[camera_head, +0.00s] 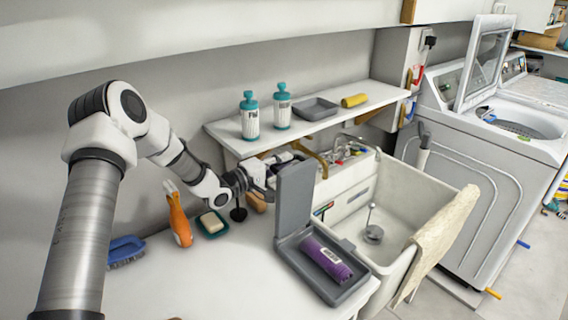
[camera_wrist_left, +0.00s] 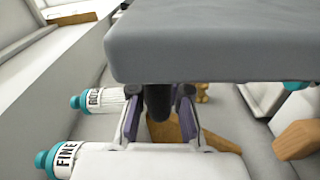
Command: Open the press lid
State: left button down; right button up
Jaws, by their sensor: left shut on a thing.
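The press is a grey box with a hinged lid at the front right of the white counter. Its lid (camera_head: 295,200) stands upright, open, above the base (camera_head: 291,258). My left gripper (camera_head: 268,174) reaches in from the left, behind the lid's upper part. In the left wrist view my left gripper (camera_wrist_left: 159,115) is shut on a dark lid handle (camera_wrist_left: 158,99), with the grey lid (camera_wrist_left: 220,40) spreading above the fingers. The handle is hidden in the head view. My right gripper is not in view.
A sink (camera_head: 395,215) stands right of the press, with a cloth (camera_head: 443,235) over its edge. A soap dish (camera_head: 212,224), an orange bottle (camera_head: 179,222) and a blue brush (camera_head: 126,251) are left of the press. A shelf (camera_head: 330,122) with two bottles is behind.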

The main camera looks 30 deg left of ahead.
pick_arm(q)
jog(key=c, duration=1.1)
grip_release()
jog(key=shift+c, duration=0.2)
jog(key=v, duration=1.2)
